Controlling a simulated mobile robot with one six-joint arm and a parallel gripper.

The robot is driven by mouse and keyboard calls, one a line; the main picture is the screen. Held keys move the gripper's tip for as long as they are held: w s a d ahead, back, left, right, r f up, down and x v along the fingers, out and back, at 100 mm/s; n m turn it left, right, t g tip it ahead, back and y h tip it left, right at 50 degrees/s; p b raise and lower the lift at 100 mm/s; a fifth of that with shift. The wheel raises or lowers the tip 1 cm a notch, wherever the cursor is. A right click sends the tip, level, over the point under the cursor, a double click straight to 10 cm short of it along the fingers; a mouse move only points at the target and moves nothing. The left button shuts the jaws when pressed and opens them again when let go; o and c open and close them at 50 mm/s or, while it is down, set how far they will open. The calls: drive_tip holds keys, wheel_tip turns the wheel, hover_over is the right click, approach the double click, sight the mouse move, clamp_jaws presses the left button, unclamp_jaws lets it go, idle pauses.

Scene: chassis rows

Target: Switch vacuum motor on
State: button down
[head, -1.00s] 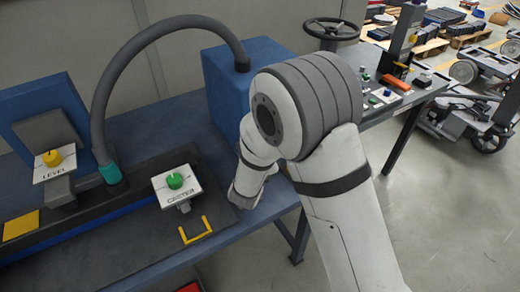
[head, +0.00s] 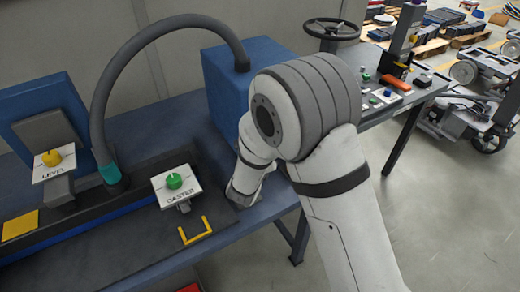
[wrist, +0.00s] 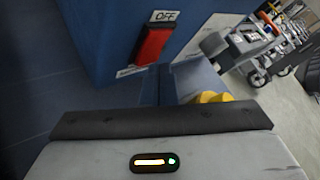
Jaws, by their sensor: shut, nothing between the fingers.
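The vacuum motor housing is a blue box (head: 226,85) at the back of the bench, with a dark hose rising from its top. In the wrist view its blue face carries a red rocker switch (wrist: 153,45) under a white OFF label (wrist: 165,16). The switch is tilted in the picture. My gripper (head: 243,197) is low in front of the box in the head view, partly hidden by my arm, and shut. In the wrist view its grey and black body fills the bottom, below the switch and apart from it in the picture.
A yellow LEVEL knob (head: 51,158) is further left. A side table with an orange item (head: 397,84) stands at right. Open floor lies right of the bench.

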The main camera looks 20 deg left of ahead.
drive_tip(key=shift+w+a, duration=0.2)
idle(0.3)
drive_tip(key=shift+s+d, duration=0.1)
drive_tip(key=shift+s+d+b, duration=0.3)
drive_tip(key=shift+s+d, duration=0.1)
drive_tip(key=shift+d, duration=0.05)
idle(0.4)
drive_tip(key=shift+s+d+r+b, duration=0.2)
drive_tip(key=shift+s+d+b, duration=0.1)
drive_tip(key=shift+s+d, duration=0.6)
drive_tip(key=shift+s+d+r+b, duration=0.15)
drive_tip(key=shift+s+d+b, duration=0.1)
drive_tip(key=shift+s+d, duration=0.65)
drive_tip(key=shift+w+d, duration=0.1)
drive_tip(key=shift+w, duration=0.05)
